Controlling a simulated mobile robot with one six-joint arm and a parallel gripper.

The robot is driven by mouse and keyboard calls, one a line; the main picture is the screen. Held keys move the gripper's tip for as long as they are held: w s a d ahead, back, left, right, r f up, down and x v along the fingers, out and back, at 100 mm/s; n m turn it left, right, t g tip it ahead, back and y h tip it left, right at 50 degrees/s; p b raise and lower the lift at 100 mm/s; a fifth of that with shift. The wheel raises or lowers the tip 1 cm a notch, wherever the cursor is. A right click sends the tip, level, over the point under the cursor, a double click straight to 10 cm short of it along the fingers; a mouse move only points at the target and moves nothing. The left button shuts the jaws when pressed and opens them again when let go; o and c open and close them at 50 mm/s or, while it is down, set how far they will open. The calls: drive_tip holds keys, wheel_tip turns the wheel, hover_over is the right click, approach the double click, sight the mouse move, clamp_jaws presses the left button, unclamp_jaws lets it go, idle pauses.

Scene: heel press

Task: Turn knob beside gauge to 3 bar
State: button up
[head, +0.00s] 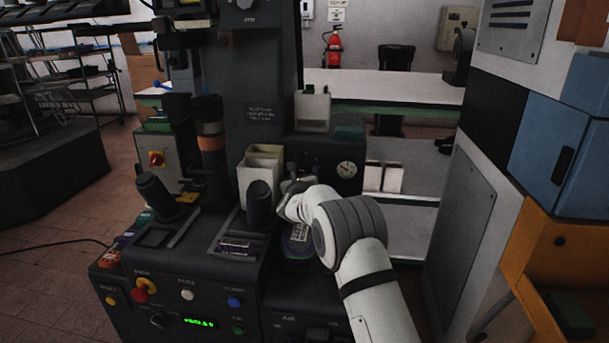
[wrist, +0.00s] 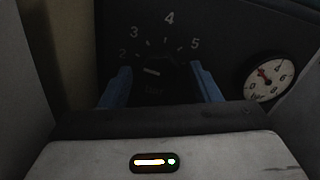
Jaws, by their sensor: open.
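The dark knob (wrist: 155,80) sits on a black panel in the wrist view, inside a printed scale marked 2, 3, 4 and 5. Its short white pointer line lies to the left, near the 2. My gripper (wrist: 161,70) is open, with one blue finger on each side of the knob. Whether the fingers touch it is too dark to tell. The round white gauge (wrist: 268,77) is right of the knob, with a red needle tilted up-left; its reading is unclear. The gauge also shows in the head view (head: 346,169), where my arm hides the knob.
Left of my gripper stand a dark cylinder (head: 260,203) and a cream bin (head: 262,163). Two pale boxes (head: 383,177) stand right of the gauge. A grey cabinet (head: 462,235) bounds the right side.

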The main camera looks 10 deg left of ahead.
drive_tip(key=shift+w, duration=0.15)
drive_tip(key=c, duration=1)
